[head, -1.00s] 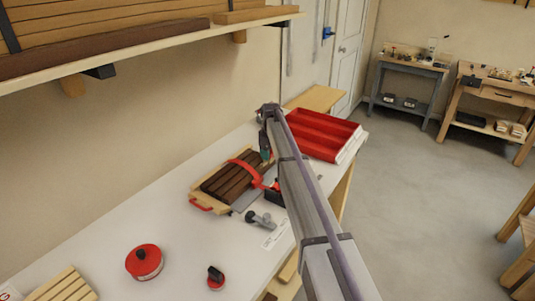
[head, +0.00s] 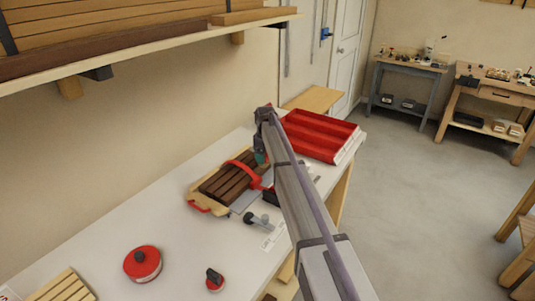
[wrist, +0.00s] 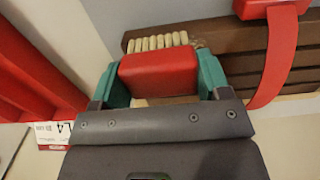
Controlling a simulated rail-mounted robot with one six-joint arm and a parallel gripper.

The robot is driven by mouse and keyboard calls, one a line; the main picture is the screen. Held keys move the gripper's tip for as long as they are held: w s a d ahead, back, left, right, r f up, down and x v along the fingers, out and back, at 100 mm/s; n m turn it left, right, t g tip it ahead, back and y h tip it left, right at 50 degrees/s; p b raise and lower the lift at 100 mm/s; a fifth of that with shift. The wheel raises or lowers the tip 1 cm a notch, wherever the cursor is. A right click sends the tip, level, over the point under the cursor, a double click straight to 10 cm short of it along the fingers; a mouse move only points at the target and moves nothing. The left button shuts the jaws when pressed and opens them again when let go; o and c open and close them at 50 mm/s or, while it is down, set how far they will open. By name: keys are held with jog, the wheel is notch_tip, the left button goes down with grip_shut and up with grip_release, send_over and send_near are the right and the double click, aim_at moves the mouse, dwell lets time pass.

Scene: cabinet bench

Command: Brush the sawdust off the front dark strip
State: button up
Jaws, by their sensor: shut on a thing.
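My gripper (wrist: 162,78), with teal fingers, is shut on a red-backed brush (wrist: 158,72) with pale bristles. The bristle ends lie at the near end of the dark brown strips (wrist: 240,38) in the wrist view; contact is hard to judge. A small tan patch (wrist: 200,44), perhaps sawdust, shows beside the bristles. In the head view the dark strips (head: 226,184) lie side by side on a pale wooden board (head: 196,196), under a red curved band (head: 246,170). My gripper (head: 261,158) is at their far right end, and my arm partly hides that area.
A red compartment tray (head: 322,135) stands just beyond the strips, and its red wall (wrist: 35,65) is close on the left in the wrist view. A grey-and-black tool (head: 258,220), a red round container (head: 142,264) and a red-based knob (head: 215,280) stand on the bench.

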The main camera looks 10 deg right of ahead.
jog(key=shift+s+a, duration=1.9)
jog(key=shift+a, duration=0.05)
notch_tip(320, 180, up, 6)
jog(key=p, duration=0.6)
jog(key=shift+w, duration=0.1)
notch_tip(320, 180, up, 3)
jog(key=p, duration=0.3)
jog(key=shift+f, duration=0.1)
